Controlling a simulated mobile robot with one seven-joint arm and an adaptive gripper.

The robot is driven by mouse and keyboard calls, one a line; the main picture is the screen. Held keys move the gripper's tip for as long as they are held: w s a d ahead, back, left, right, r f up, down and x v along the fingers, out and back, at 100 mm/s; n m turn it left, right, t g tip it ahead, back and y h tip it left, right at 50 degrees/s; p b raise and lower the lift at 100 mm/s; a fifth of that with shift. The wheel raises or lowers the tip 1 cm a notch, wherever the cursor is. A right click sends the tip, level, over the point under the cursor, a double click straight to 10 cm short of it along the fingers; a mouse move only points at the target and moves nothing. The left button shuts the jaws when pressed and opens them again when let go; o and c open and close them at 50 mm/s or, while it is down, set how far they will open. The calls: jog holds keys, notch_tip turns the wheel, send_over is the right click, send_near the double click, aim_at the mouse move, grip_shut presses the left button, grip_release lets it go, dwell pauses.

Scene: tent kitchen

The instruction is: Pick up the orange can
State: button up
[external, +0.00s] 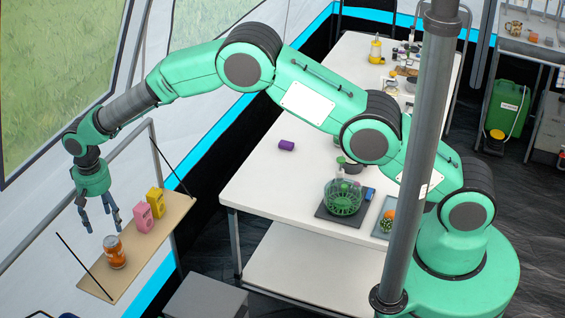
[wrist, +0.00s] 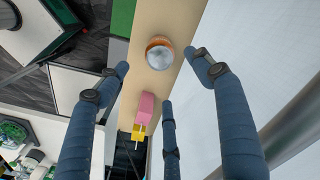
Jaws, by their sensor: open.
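The orange can (external: 115,252) stands upright on a hanging wooden shelf (external: 100,282) at the left of the external view. In the wrist view I see the can's silver top (wrist: 160,56) from above, with a little orange side showing. My gripper (external: 101,225) hangs above the shelf, with its fingers pointing down and spread. In the external view its fingertips are just above and to the left of the can. In the wrist view my gripper (wrist: 162,78) is open and empty, and the can lies between and beyond the fingertips.
A pink box (external: 143,217) and a yellow box (external: 156,201) stand on the shelf beside the can. Thin dark cords hold the shelf near the tent wall.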

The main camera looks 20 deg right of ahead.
aim_at(111, 240)
notch_tip(111, 240, down, 8)
jog(key=shift+f, duration=0.1)
dwell(0.4)
jog(key=shift+f, duration=2.55)
jog(key=c, duration=0.9)
